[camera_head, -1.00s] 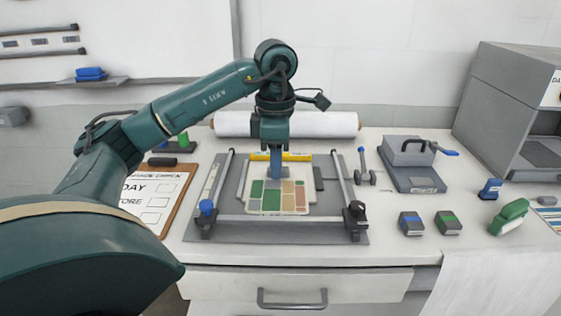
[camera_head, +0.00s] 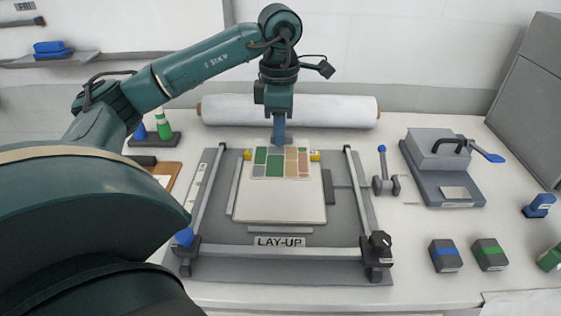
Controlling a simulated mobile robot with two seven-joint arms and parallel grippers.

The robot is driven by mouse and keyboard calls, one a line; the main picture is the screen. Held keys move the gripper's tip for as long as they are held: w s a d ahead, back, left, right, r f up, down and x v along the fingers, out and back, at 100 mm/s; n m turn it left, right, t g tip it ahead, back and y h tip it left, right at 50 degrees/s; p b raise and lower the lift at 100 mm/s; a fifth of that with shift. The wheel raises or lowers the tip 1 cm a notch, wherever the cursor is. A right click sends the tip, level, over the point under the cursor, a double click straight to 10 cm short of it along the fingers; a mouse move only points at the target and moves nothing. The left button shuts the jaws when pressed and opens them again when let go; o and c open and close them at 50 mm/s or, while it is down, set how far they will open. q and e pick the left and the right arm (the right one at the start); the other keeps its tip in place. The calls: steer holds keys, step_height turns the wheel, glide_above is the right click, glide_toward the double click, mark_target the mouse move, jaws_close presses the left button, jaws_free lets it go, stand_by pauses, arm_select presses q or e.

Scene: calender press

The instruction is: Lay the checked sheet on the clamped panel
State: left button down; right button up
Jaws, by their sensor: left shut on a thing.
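The checked sheet (camera_head: 283,164), with green, tan, orange and grey patches, is over the far part of the pale panel (camera_head: 279,207). I cannot tell whether the sheet touches the panel or is held just above it. The panel lies in the grey lay-up frame (camera_head: 290,252), between its side rails. My left gripper (camera_head: 279,143) points down at the sheet's far edge and is shut on it. The gripper hides part of that edge. My right gripper does not show.
A white roll (camera_head: 288,110) lies behind the frame. A grey press-like tool (camera_head: 440,160) with a black handle stands at right. Two dark blocks (camera_head: 445,256) (camera_head: 490,254) sit at front right. A clipboard (camera_head: 168,172) is partly behind my arm. The table's front right is partly clear.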

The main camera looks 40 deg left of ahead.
mark_target(279, 160)
arm_select(q)
step_height(279, 160, down, 8)
steer(key=shift+s+r, duration=0.1)
stand_by(0.4)
steer(key=shift+f, duration=0.2)
steer(key=c, duration=1.3)
jaws_free()
steer(key=shift+c, duration=0.2)
step_height(279, 160, up, 12)
steer(key=shift+r, duration=0.2)
steer(key=shift+s+f, duration=0.1)
